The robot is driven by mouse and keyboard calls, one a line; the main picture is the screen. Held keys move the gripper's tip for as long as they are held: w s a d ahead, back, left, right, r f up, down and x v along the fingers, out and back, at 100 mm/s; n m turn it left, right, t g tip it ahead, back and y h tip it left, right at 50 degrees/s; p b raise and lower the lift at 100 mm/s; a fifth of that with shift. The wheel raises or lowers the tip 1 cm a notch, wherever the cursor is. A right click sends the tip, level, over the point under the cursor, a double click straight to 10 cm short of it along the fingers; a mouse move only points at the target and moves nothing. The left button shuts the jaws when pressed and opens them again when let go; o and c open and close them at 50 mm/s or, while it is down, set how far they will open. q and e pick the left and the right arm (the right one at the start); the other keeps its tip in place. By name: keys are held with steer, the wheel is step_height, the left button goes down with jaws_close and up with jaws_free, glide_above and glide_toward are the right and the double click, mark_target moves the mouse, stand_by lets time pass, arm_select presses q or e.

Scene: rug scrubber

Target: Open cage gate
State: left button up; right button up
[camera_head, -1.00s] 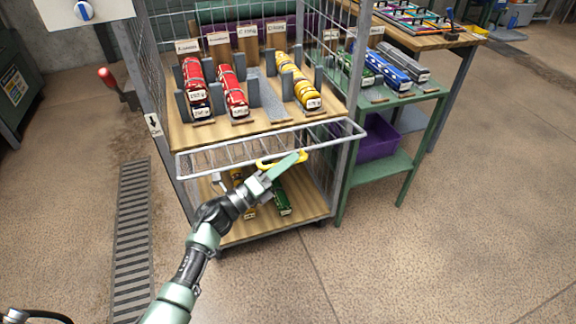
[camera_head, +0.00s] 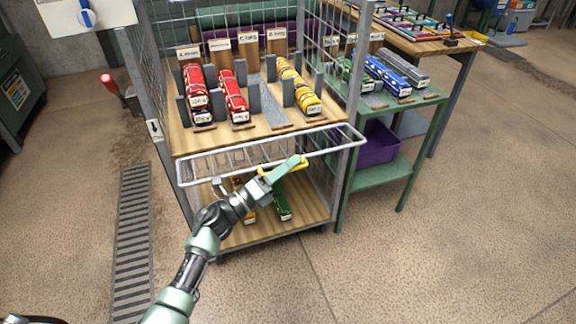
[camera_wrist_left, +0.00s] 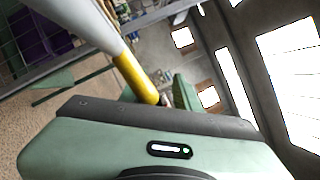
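The wire cage (camera_head: 150,95) stands ahead. Its white wire gate (camera_head: 215,165) juts outward from the front at about the height of the upper wooden shelf, with a yellow handle (camera_head: 268,167) on its outer edge. My left gripper (camera_head: 292,166) is at this handle, its green finger lying across it. It appears shut on the handle, though the far finger is hidden. In the left wrist view the yellow handle (camera_wrist_left: 135,78) runs down behind the gripper's dark edge. My right gripper is not in view.
Red and yellow model vehicles (camera_head: 233,95) stand between grey dividers on the upper shelf, others (camera_head: 282,205) on the lower one. A green side table (camera_head: 385,175) with a purple bin (camera_head: 378,148) stands close right. The floor in front is clear.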

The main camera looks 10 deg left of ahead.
arm_select(q)
steer(key=shift+s+a+f, duration=0.25)
steer(key=shift+f, duration=0.05)
steer(key=v, duration=0.7)
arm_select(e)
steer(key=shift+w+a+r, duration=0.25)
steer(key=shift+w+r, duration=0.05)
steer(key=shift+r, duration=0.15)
arm_select(q)
steer(key=shift+s+a+r, duration=0.1)
steer(key=shift+r, duration=0.05)
steer(key=shift+s+a, duration=0.1)
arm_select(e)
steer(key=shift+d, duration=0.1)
